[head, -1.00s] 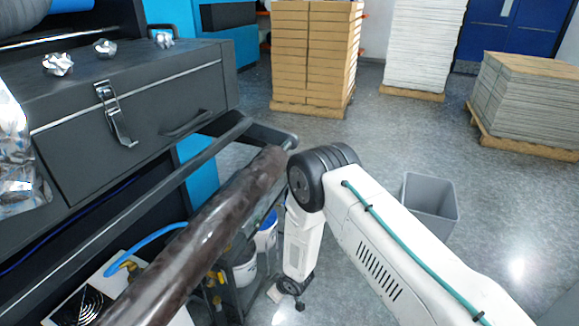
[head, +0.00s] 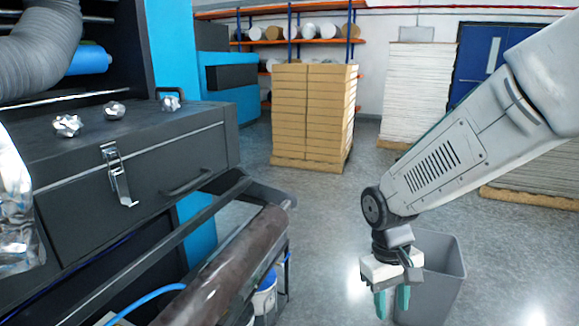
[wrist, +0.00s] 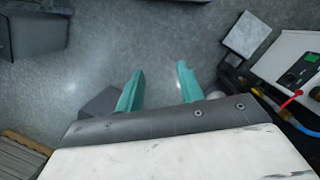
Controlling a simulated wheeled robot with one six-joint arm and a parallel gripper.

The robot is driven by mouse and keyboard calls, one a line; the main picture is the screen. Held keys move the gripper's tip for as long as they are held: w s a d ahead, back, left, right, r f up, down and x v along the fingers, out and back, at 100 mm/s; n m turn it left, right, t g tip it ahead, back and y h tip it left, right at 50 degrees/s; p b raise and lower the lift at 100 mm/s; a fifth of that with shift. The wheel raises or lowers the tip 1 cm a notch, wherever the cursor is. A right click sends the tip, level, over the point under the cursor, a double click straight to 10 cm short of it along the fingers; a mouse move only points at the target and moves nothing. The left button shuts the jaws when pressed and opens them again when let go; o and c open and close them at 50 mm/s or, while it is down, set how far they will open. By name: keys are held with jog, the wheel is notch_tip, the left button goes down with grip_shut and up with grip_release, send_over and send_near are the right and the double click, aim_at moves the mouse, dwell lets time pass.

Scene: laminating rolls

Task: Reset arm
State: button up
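My gripper (head: 392,302) hangs down at the lower right of the head view, in front of the grey bin. Its two teal fingers point down and stand apart with nothing between them. In the wrist view my gripper (wrist: 158,85) also shows open and empty, with bare grey floor beyond the fingertips. My arm reaches in from the right side of the head view.
A dark brown roll (head: 232,265) lies along the machine at the left. Crumpled foil balls (head: 115,110) sit on the machine's dark top. A grey bin (head: 445,262) stands behind my gripper. Stacked cartons (head: 312,115) stand on a pallet. Floor between is clear.

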jog(key=s+d+r+m+t, duration=0.1)
jog(key=s+d+r, duration=0.1)
jog(key=s+r, duration=0.2)
jog(key=s+d+r+m+t+y, duration=0.1)
jog(key=s+d+r, duration=0.1)
jog(key=s+r, duration=0.3)
jog(key=s+d+r+m+t, duration=0.1)
jog(key=s+d+r, duration=0.1)
jog(key=s+r, duration=0.3)
jog(key=shift+s+d+r, duration=0.2)
jog(key=shift+s+d, duration=0.05)
jog(key=shift+s, duration=1)
